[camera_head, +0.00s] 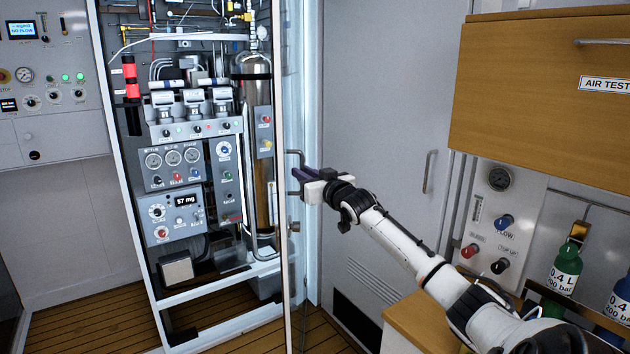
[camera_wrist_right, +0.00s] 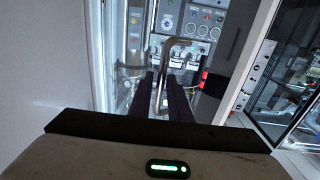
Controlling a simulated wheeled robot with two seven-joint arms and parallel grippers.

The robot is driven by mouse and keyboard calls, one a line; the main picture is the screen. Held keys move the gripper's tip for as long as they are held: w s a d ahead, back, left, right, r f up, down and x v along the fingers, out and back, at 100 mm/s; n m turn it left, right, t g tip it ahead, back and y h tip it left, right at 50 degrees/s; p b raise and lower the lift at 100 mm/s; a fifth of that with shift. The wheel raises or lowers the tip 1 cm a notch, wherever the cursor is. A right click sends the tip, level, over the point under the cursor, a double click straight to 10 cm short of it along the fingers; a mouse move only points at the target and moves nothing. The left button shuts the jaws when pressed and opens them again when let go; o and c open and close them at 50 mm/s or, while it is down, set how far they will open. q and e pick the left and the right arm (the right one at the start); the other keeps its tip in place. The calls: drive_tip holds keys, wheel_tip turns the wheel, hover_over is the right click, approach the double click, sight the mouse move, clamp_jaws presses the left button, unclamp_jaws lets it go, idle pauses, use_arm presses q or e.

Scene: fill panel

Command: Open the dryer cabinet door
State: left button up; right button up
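The dryer cabinet (camera_head: 215,313) stands at the left centre of the head view, and its inside shows without a door across it. Its glass door (camera_head: 287,290) stands swung out towards me, seen nearly edge-on at the right side of the cabinet. The door's metal handle (camera_head: 295,155) sticks out on the right face. My right gripper (camera_head: 308,176) is at this handle, with its dark fingers around the bar. In the right wrist view the handle (camera_wrist_right: 180,43) runs between the two fingers (camera_wrist_right: 165,98), which look shut on it. My left gripper is not in view.
A wooden wall cabinet (camera_head: 545,80) hangs at upper right. Below it are a valve panel (camera_head: 490,215), gas bottles (camera_head: 566,268) and a wooden counter (camera_head: 420,315). A grey door (camera_head: 380,150) stands behind my right arm. Some wooden floor (camera_head: 250,343) is clear before the cabinet.

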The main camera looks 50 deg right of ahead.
drive_tip(key=b+v, duration=0.1)
drive_tip(key=v, duration=0.8)
drive_tip(key=shift+s+d+r, duration=0.1)
drive_tip(key=shift+s, duration=0.05)
drive_tip(key=shift+c, duration=0.4)
